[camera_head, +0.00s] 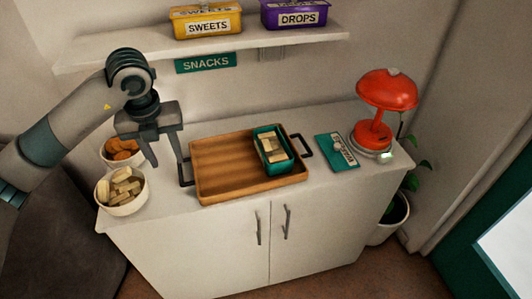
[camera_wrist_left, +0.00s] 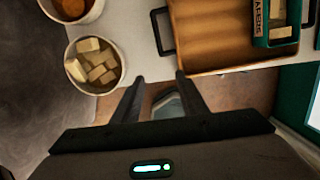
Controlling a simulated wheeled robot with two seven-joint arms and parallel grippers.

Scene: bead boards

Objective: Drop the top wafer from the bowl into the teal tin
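The white bowl of pale wafers (camera_head: 122,207) stands at the counter's left front corner, with several wafers heaped in it. Its top wafer (camera_head: 123,174) seems to lie near the heap's back. In the left wrist view the bowl (camera_wrist_left: 70,75) is left of the fingers. The teal tin (camera_head: 284,167) stands open on the right part of the tray, with some wafers inside; its label shows in the left wrist view. My left gripper (camera_head: 167,160) is open and empty, above the counter between the bowls and the tray. My right gripper is not in view.
A wooden tray (camera_head: 222,174) with dark handles fills the counter's middle. A second bowl (camera_head: 108,161) holds orange-brown biscuits. A teal lid (camera_head: 326,148) and red lamp (camera_head: 385,90) are at right. A shelf (camera_head: 110,55) with yellow (camera_head: 205,22) and purple tins (camera_head: 295,14) hangs above.

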